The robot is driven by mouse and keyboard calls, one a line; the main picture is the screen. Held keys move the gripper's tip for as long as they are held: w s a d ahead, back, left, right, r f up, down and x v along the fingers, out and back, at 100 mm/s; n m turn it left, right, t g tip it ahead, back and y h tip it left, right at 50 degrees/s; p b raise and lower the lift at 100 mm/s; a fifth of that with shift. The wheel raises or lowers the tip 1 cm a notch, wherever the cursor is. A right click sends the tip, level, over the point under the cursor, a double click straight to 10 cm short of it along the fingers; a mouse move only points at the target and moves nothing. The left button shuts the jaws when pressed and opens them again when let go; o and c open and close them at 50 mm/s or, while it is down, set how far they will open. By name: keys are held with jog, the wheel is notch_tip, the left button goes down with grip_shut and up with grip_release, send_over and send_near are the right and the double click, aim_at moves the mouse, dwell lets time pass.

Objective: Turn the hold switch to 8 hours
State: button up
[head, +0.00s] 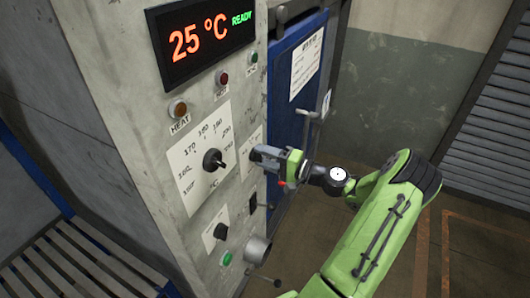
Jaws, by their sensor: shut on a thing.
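My gripper (261,154) is at the control panel's right part, in front of a small white dial plate (250,142). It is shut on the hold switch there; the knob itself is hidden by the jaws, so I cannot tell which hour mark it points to. The plate's markings are too small and covered to read.
Left of the gripper is a black temperature knob (214,160) on a numbered plate. Below are another black knob (220,231), a green button (227,259) and a metal cylinder (258,249). A blue door (290,125) with a handle (309,118) stands behind. The display (202,38) reads 25 °C, READY.

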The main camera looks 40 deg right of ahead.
jog(key=shift+f+m, duration=0.1)
jog(key=shift+m, duration=0.2)
jog(key=o, duration=1.1)
jog(key=shift+c, duration=0.2)
jog(key=b+v, duration=0.1)
jog(key=v, duration=1.4)
jog(key=shift+s+b, duration=0.35)
jog(key=shift+s, duration=0.05)
